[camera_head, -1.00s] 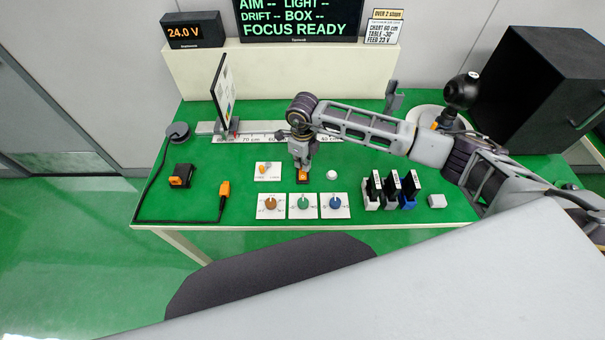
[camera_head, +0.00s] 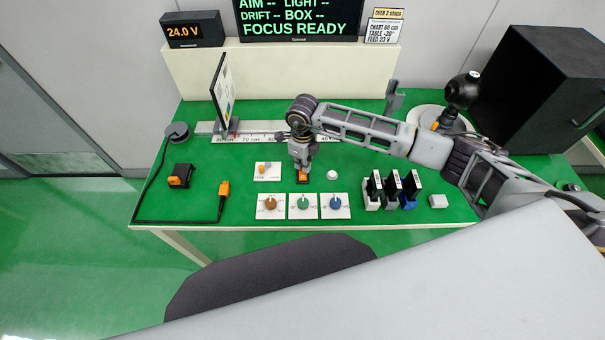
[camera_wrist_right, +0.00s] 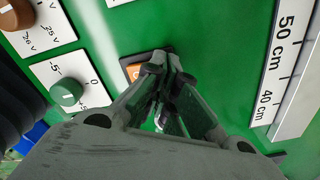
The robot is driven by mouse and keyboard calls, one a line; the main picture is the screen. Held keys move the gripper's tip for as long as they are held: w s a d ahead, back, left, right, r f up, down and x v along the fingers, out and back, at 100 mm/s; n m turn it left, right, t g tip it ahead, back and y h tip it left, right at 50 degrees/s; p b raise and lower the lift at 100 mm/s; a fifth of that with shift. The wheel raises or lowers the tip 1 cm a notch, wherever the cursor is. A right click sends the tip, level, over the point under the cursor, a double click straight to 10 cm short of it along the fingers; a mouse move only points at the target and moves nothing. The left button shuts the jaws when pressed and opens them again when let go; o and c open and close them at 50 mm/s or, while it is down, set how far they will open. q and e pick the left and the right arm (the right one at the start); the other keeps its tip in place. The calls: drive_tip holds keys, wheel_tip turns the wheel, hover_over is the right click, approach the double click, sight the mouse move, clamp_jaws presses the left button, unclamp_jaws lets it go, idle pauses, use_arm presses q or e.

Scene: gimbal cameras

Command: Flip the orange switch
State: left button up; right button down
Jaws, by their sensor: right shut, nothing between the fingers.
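An orange switch (camera_head: 303,179) on a dark base lies on the green table, behind the row of dial plates. My right gripper (camera_head: 302,168) points down at it, with shut, empty fingers right over or against its far part. In the right wrist view the shut fingertips (camera_wrist_right: 167,62) cover much of the dark base, and a strip of the orange switch (camera_wrist_right: 133,71) shows beside them. I cannot tell whether they touch it or which way it is tipped. My left gripper is out of view.
Plates with orange, green (camera_head: 303,203) and blue dials stand in front. A small plate with a lever (camera_head: 267,170) is to the left, and a white knob (camera_head: 332,175) to the right. A black box with an orange rocker (camera_head: 180,176) sits further left. A scale rail runs behind.

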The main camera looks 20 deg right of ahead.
drive_tip(key=shift+f, duration=0.3)
idle(0.4)
drive_tip(key=shift+r, duration=0.15)
drive_tip(key=shift+r+p, duration=1.65)
drive_tip(key=shift+r, duration=1.7)
